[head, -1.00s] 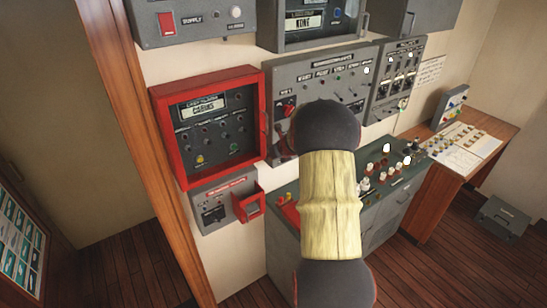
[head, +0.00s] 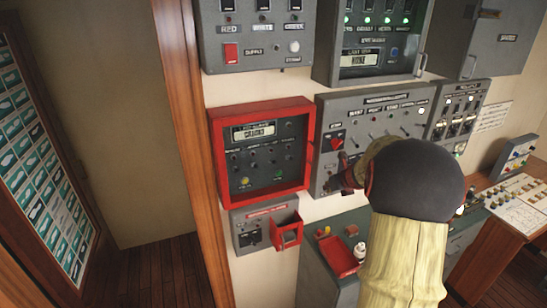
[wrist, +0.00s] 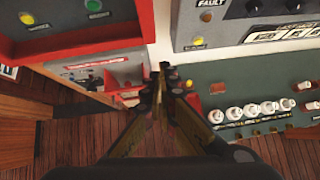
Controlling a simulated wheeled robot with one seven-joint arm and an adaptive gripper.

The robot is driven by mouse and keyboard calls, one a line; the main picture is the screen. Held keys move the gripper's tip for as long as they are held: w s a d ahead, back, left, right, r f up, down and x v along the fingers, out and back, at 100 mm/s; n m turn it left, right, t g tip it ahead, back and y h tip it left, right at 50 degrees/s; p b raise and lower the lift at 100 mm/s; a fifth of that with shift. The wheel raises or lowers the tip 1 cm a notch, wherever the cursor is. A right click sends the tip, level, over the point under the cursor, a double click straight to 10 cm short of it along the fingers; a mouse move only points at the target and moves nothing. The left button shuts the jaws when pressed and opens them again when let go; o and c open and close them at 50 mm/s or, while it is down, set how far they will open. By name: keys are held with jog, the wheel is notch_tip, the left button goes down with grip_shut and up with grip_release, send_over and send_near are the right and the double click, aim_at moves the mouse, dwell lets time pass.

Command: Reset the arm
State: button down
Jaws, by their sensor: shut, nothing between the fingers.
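My arm shows in the head view as a pale yellow link and a dark rounded joint at the lower right. It reaches up and to the left, toward the wall panels. My gripper (head: 342,178) is partly hidden behind the joint, in front of the grey switch panel (head: 392,112). In the wrist view my gripper (wrist: 163,78) has its fingertips together, with nothing between them. The fingers appear apart from the panels, though the exact gap is hard to tell.
A red-framed panel (head: 311,150) is on the wall left of my gripper. Below it is a small grey box with a red open holder (head: 287,232). A green-topped console (head: 345,243) stands below my arm. A wooden post (head: 187,120) and a poster board (head: 40,165) are at left.

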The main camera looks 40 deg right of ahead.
jog(key=s+d+m+g+h, duration=0.3)
jog(key=s+d+m+h, duration=0.35)
jog(key=m, duration=0.95)
jog(key=s+a+f+m+g+y+b, duration=0.25)
jog(key=s+a+m+b, duration=0.25)
jog(key=s+a+m, duration=0.4)
jog(key=s+a+f+m+t+y+b, duration=0.1)
jog(key=a+f+b, duration=0.4)
jog(key=a, duration=0.9)
jog(key=s+a+f+m+y+b, duration=0.3)
jog(key=s+a+f+b, duration=0.2)
jog(key=a+b, duration=0.5)
jog(key=s+a+f+m+t+y+b, duration=0.1)
jog(key=s+a+f+m+y+b, duration=0.2)
jog(key=a, duration=1.7)
notch_tip(320, 180, down, 2)
jog(key=b, duration=0.5)
jog(key=shift+s+f+t, duration=0.15)
jog(key=shift+t, duration=0.2)
